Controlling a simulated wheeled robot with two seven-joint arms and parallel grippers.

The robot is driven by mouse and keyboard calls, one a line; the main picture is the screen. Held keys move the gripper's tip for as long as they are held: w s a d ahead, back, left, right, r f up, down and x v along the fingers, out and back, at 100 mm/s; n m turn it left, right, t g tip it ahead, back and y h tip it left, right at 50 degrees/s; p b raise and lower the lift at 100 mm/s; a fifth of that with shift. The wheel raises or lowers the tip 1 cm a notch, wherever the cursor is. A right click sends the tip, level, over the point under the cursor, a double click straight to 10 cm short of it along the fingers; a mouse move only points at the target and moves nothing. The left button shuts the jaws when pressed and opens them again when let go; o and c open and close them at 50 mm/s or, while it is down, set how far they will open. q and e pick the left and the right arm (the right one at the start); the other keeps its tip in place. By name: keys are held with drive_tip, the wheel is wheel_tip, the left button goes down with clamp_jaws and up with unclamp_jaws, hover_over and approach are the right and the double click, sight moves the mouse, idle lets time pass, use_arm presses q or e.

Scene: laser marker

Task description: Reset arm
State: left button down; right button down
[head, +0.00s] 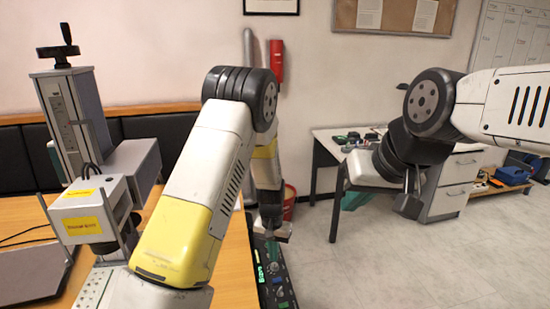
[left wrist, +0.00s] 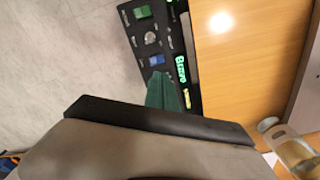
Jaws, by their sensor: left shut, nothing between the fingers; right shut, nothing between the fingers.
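The laser marker stands on the wooden table at the left of the head view, with a tall column (head: 78,115), a hand crank (head: 60,48) on top and a white head box with a yellow label (head: 84,226). My left arm reaches across the middle. My left gripper (head: 275,232) points down above a black control panel (head: 276,280) at the table's right edge. It is shut and empty. The panel, with knobs and green lit characters, also shows in the left wrist view (left wrist: 158,42). My right gripper (head: 409,203) hangs over the open floor, shut and empty.
A desk with drawers (head: 447,203) stands at the back right with small items on top. A red extinguisher (head: 276,60) hangs on the wall. A red bucket (head: 289,202) is behind my left arm. The grey floor at the right (head: 400,270) is clear.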

use_arm(q)
drive_tip(key=s+a+r+n+t+h, duration=0.1)
drive_tip(key=s+a+r, duration=0.2)
drive_tip(key=r, duration=0.9)
drive_tip(key=s+a+r+n+t+h, duration=0.1)
drive_tip(key=s+a+r, duration=0.15)
drive_tip(key=r, duration=0.85)
drive_tip(key=s+a+r+t, duration=0.2)
drive_tip(key=s+a+r, duration=0.2)
drive_tip(key=s+r, duration=0.2)
drive_tip(key=s+a+r+n+t, duration=0.1)
drive_tip(key=s+a+r+t, duration=0.1)
drive_tip(key=s+a+r, duration=0.2)
drive_tip(key=s+r, duration=0.3)
drive_tip(key=s, duration=0.4)
drive_tip(key=shift+a, duration=0.2)
